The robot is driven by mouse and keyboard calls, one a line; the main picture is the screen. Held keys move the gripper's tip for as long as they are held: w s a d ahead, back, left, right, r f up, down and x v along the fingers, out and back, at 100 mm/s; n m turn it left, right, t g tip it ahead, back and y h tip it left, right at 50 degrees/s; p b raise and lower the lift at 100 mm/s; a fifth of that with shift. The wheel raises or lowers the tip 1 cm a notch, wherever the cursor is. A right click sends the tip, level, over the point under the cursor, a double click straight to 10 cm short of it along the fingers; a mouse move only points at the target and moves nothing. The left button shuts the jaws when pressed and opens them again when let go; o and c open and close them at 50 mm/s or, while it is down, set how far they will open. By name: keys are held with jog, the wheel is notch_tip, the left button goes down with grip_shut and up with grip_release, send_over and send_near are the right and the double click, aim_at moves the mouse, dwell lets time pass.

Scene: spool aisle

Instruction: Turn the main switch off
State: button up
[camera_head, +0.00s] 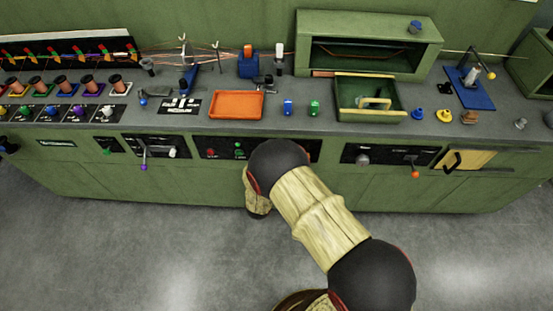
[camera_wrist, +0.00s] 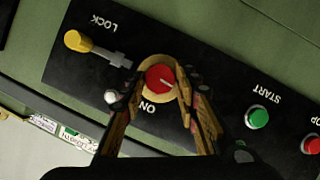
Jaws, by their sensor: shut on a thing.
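The main switch is a round red knob (camera_wrist: 157,77) on a yellowish round base, set in a black panel (camera_wrist: 210,85) in the wrist view. In the camera_head view my arm covers the knob and the fingertips; the panel (camera_head: 215,153) shows to the left of the arm.
Beside the knob are a yellow-handled lock slider (camera_wrist: 80,42), a green START button (camera_wrist: 257,117) and a red stop button (camera_wrist: 311,145). On the bench above stand an orange tray (camera_head: 237,93) and a green bin (camera_head: 342,116). A lever with a purple knob (camera_head: 143,167) juts out left.

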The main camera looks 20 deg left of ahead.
jog(key=shift+n+h, duration=0.3)
jog(key=shift+n, duration=0.1)
jog(key=shift+a, duration=0.1)
dwell(0.3)
jog(key=o, duration=1.1)
jog(key=shift+o, duration=0.2)
jog(key=shift+s, duration=0.1)
jog(key=v, duration=1.1)
jog(key=shift+s, duration=0.45)
